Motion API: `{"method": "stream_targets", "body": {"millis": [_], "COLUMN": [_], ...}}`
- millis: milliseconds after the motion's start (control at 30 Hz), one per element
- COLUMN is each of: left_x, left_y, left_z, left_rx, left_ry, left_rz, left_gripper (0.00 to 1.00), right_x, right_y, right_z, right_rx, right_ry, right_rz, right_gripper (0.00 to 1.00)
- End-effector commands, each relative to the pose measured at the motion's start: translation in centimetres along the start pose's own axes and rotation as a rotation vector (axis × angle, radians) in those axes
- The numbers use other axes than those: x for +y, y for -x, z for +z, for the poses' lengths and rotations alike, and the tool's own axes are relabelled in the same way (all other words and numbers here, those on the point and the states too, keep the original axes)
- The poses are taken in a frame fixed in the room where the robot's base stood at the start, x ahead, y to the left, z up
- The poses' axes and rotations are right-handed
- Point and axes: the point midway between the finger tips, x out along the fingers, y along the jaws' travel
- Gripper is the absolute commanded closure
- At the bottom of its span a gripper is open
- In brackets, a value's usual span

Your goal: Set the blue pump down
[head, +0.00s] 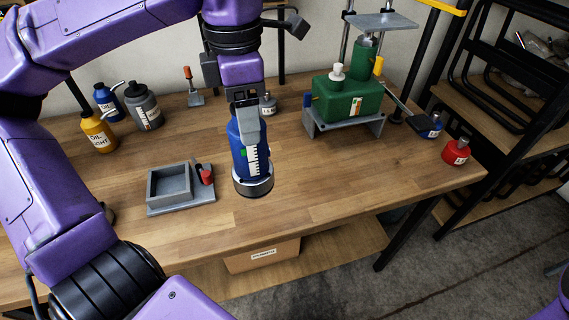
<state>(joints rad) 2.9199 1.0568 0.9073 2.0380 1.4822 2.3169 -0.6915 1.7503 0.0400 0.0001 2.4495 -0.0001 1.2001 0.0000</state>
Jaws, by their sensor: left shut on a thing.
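The blue pump (240,160) is a blue cylinder with a white scale strip, a small green mark and a dark, silver-rimmed round end at the bottom. It is roughly upright, over the middle of the wooden workbench (330,185) near its front edge. My left gripper (246,112) reaches down from above and is shut on the pump's upper end, which it partly hides. I cannot tell whether the pump's lower end touches the bench top. My right gripper is not in view.
A grey tray (151,204) with a red-topped piece stands left of the pump. Yellow (98,135), blue (106,98) and grey (143,108) bottles stand farther left. A green tank (345,100) on a grey stand is behind right, with a red bottle (456,152) at far right. Bench between is clear.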

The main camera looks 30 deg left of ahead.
Motion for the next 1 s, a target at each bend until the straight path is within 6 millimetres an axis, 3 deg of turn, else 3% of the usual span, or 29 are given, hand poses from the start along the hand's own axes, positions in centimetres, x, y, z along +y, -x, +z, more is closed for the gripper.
{"method": "stream_targets", "body": {"millis": [267, 533, 800, 1000], "left_x": [2.7, 7.2, 10.5, 11.6], "left_y": [-1.0, -3.2, -7.5, -9.1], "left_z": [1.6, 4.2, 6.1, 6.8], "left_rx": [0.0, -0.001, -0.001, -0.003], "left_ry": [0.002, 0.004, 0.003, 0.004], "left_rz": [-0.003, -0.002, -0.002, 0.001], "left_gripper": [1.0, 1.0, 1.0, 1.0], "right_x": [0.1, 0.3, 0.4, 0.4], "right_y": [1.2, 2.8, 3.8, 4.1], "right_z": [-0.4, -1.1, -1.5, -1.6], "right_rx": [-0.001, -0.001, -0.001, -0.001], "right_ry": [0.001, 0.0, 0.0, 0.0], "right_rz": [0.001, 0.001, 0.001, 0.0], "right_gripper": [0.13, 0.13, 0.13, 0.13]}}
